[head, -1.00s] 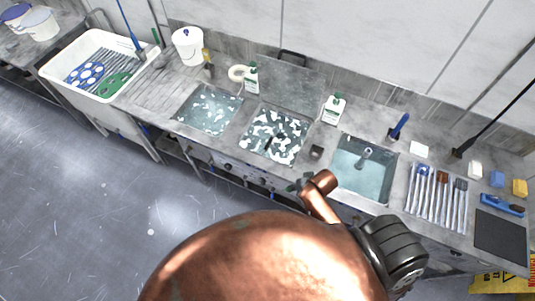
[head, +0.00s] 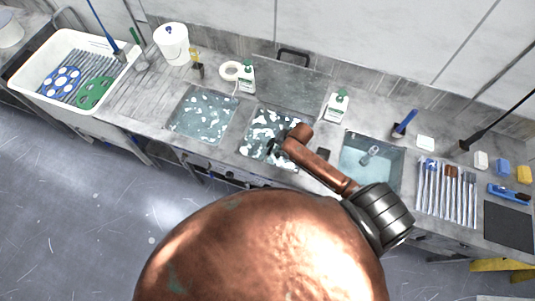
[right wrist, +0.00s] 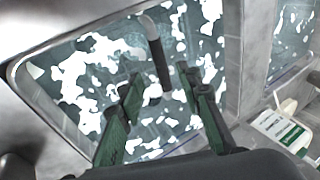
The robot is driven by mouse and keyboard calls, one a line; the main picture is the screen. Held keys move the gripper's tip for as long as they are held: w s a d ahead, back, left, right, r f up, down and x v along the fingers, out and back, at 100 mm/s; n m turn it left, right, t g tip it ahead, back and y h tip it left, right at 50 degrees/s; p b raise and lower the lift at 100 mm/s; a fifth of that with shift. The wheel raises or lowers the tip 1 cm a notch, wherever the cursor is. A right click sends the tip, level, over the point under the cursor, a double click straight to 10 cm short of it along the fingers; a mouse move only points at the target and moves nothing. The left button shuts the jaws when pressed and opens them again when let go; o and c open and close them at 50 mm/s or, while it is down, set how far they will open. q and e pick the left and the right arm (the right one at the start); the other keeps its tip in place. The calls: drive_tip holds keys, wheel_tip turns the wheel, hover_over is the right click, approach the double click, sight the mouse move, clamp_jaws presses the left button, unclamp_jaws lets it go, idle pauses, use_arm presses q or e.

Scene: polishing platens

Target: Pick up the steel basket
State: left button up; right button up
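The foamy middle basin (head: 262,120) holds water with white suds. In the right wrist view a steel handle with a dark grip (right wrist: 158,62) rises from the suds; I take it for the steel basket's handle, and the basket's body is hidden under the foam. My right gripper (right wrist: 162,82) is open, its green-lined fingers apart on either side of the handle's lower end, with no clear contact. In the head view my right gripper (head: 274,148) is over the middle basin, partly hidden by its own arm. My left gripper is not in view.
A green-capped bottle (head: 337,104) stands between. Tools (head: 447,190) lie in a row at right. A white tray (head: 38,99) is at far left.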

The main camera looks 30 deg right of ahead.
sight(271, 148)
drive_tip(key=shift+s+a+f, duration=0.1)
drive_tip(key=shift+a+f, duration=0.2)
drive_tip(key=shift+f, duration=0.1)
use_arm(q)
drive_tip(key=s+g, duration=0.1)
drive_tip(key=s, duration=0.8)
use_arm(e)
drive_tip(key=shift+w+f+p, duration=0.35)
drive_tip(key=shift+w+f, duration=0.65)
drive_tip(key=shift+f, duration=0.2)
drive_tip(key=shift+x, duration=0.85)
drive_tip(key=shift+f, duration=0.3)
drive_tip(key=shift+w, duration=0.1)
drive_tip(key=shift+c, duration=0.5)
drive_tip(key=c, duration=0.6)
drive_tip(key=shift+c, duration=1)
clamp_jaws()
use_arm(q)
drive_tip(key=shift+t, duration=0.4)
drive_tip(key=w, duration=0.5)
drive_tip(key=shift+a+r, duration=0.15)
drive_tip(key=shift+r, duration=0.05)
